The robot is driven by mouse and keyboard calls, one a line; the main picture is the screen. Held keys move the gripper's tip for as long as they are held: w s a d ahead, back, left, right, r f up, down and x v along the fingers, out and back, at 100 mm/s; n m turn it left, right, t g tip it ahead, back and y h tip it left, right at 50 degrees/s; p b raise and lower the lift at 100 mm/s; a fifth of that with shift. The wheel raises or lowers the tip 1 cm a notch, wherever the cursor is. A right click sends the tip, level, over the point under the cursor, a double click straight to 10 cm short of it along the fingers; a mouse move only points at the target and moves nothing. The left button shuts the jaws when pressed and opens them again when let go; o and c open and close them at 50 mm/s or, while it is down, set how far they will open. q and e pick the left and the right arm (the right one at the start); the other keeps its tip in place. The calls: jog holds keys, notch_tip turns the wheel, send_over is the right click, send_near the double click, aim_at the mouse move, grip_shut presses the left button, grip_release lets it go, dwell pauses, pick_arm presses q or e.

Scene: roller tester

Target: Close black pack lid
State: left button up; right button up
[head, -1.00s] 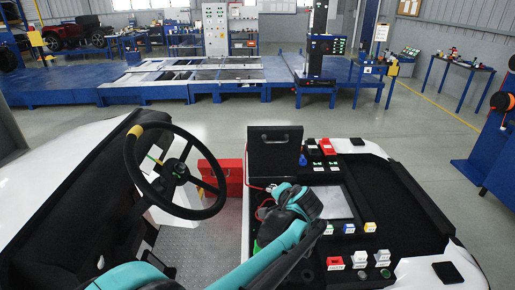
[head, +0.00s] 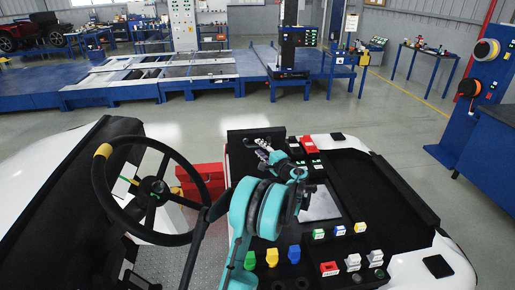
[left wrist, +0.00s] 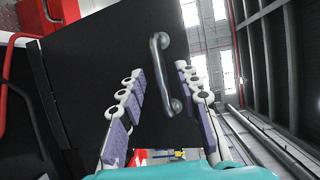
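The black pack lid (head: 238,150) stands raised at the far left of the black pack in the head view, partly hidden by my left gripper. In the left wrist view the lid (left wrist: 95,55) is a large black panel with a grey bar handle (left wrist: 162,75). My left gripper (head: 262,148) is in front of the lid. In the left wrist view its two fingers (left wrist: 160,78) are apart, one on each side of the handle, with gaps showing. Whether they touch the lid I cannot tell. My right gripper is not in view.
A steering wheel (head: 150,193) is left of my left arm, with a red box (head: 203,180) behind it. Several coloured connectors (head: 293,254) and a grey screen (head: 320,203) are on the pack top. A blue platform (head: 110,90) stands farther back.

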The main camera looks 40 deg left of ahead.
aim_at(258, 136)
pick_arm(q)
jog(key=shift+x, duration=1.35)
grip_shut()
jog(key=w+a+p, duration=0.1)
jog(key=w+a+r+h+p, duration=0.1)
jog(key=a, duration=0.1)
jog(key=w+a+r+h+p, duration=0.1)
jog(key=shift+w+a+m+g+p, duration=0.25)
jog(key=shift+m+g+p, duration=0.15)
jog(key=w+a+f+h+p, duration=0.1)
jog(key=w+a+p, duration=0.1)
jog(key=w+a, duration=0.2)
jog(key=shift+w+a+m+g+h+p, duration=0.3)
jog(key=shift+w+a+g+h+p, duration=0.1)
jog(key=shift+a, duration=0.45)
jog(key=shift+f, duration=0.15)
